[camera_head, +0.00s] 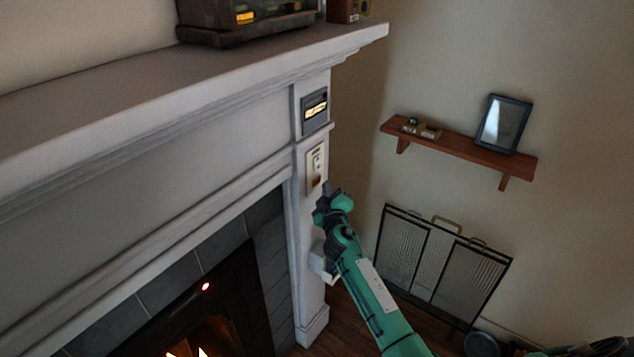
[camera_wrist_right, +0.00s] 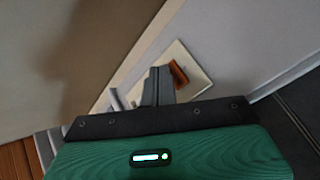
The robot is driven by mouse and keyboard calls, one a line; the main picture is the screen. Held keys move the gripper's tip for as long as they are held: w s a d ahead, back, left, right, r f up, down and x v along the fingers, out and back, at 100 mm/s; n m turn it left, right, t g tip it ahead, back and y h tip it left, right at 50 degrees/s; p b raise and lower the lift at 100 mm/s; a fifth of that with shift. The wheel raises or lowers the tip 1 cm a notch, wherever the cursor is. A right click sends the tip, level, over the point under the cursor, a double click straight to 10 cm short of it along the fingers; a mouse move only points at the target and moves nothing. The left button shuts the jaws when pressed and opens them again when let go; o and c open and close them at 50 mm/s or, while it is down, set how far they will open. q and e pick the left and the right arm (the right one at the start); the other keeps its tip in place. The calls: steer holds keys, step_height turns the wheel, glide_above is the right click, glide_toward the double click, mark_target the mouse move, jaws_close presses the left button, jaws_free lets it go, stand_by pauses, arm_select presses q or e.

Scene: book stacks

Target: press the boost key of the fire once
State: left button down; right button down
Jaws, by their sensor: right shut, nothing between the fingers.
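The fire (camera_head: 188,352) glows low in the fireplace, with a small red light above it. A pale control plate (camera_head: 310,176) is on the mantel's right pillar and carries an orange-brown key (camera_head: 316,181) low on it. No label is readable, so I cannot confirm it is the boost key. My right gripper (camera_head: 326,188) is just right of the plate's lower part. In the right wrist view, its shut, empty fingers (camera_wrist_right: 158,84) stand beside the orange key (camera_wrist_right: 179,74) on the plate (camera_wrist_right: 194,70). Contact cannot be told. My left gripper is not in view.
A lit display (camera_head: 315,108) is above the plate, and a white box (camera_head: 321,262) is on the pillar below. The mantel shelf (camera_head: 150,85) overhangs at upper left. A wooden wall shelf (camera_head: 460,146) and a folding fire screen (camera_head: 440,265) are to the right.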

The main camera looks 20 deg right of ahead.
steer(key=shift+s+d+p, duration=0.15)
steer(key=shift+s+d, duration=0.25)
steer(key=shift+s, duration=0.25)
steer(key=shift+s+d+p, duration=0.15)
steer(key=shift+s+d, duration=0.25)
steer(key=shift+s, duration=0.3)
steer(key=shift+s+d+p, duration=0.15)
steer(key=shift+s+d, duration=0.25)
steer(key=shift+s, duration=0.25)
